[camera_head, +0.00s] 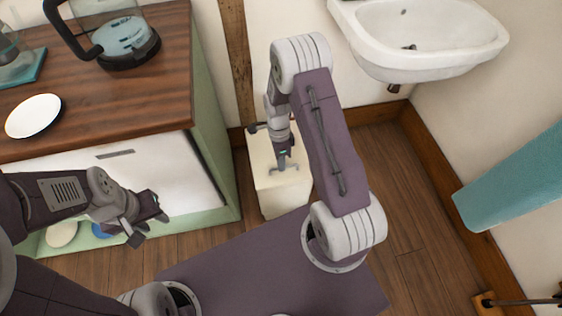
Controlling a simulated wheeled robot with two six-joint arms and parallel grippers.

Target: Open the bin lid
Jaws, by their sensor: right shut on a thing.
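The cream bin (283,202) stands on the floor between the cabinet and the wall below the sink. Its pale lid (262,178) looks flat on top, with a small grey handle (294,168) on it. My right gripper (284,162) points down at the lid and is shut on the handle; the fingertips are small and partly hidden by the arm. My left gripper (149,222) is in front of the cabinet, away from the bin, with its fingers apart and nothing seen between them.
A wooden-topped cabinet (100,85) on the left bears a glass kettle (125,40) and a white plate (34,116). A white sink (420,40) juts from the wall at upper right. A teal towel (515,180) hangs at right. The wooden floor (390,190) right of the bin is clear.

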